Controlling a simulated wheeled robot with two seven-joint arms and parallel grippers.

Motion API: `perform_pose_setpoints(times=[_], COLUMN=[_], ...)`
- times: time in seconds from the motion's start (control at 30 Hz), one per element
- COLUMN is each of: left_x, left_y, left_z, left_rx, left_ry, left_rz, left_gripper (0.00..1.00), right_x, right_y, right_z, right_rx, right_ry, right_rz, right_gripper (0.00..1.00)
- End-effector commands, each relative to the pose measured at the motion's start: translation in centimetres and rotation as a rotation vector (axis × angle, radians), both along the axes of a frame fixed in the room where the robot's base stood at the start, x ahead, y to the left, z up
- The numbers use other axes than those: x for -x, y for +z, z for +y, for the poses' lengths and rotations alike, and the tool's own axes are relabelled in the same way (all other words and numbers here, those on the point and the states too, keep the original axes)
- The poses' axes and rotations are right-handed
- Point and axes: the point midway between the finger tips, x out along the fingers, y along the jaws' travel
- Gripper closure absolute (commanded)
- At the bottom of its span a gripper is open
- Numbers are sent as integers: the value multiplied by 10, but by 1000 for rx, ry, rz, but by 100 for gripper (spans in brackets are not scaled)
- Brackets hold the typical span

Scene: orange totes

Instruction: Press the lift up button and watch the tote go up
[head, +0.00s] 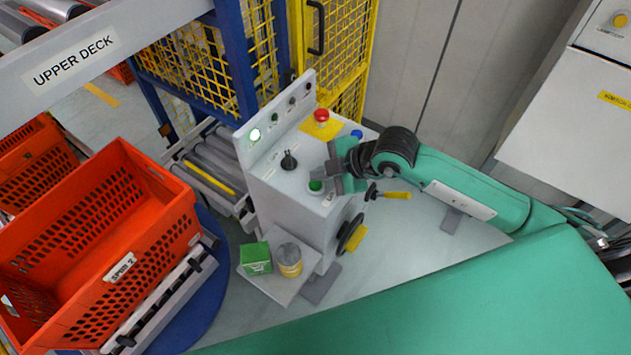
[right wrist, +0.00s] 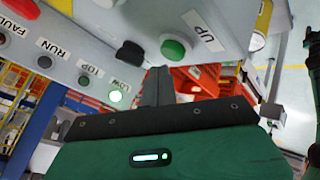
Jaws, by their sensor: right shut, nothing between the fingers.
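The green UP button (head: 316,186) sits on the top of the grey control console (head: 290,215); it also shows in the right wrist view (right wrist: 175,48) beside its UP label. My right gripper (head: 322,172) is shut and empty, with its fingertips (right wrist: 158,75) close to the button. I cannot tell whether they touch it. An orange tote (head: 150,215) stands on a roller section at the left. My left gripper is not in view.
A red button (head: 322,115), a blue button (head: 357,134) and a black selector (head: 289,160) share the console top. A green box (head: 256,258) and a yellow can (head: 289,260) stand on its low shelf. Yellow mesh fencing (head: 345,50) rises behind, and short rollers (head: 215,160) lie left.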

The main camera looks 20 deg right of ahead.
Motion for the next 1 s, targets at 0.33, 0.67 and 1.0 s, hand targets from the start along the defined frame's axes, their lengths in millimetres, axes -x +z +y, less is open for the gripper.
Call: perform_pose_setpoints(times=[0.33, 0.67, 1.0], left_x=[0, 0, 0], left_y=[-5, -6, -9], left_z=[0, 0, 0], left_rx=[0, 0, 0], left_ry=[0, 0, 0], left_rz=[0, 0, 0], left_gripper=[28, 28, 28], right_x=[0, 0, 0], right_y=[-8, -9, -13], right_z=[0, 0, 0], right_rx=[0, 0, 0], right_ry=[-1, -1, 0], right_rz=[1, 1, 1], right_gripper=[100, 100, 100])
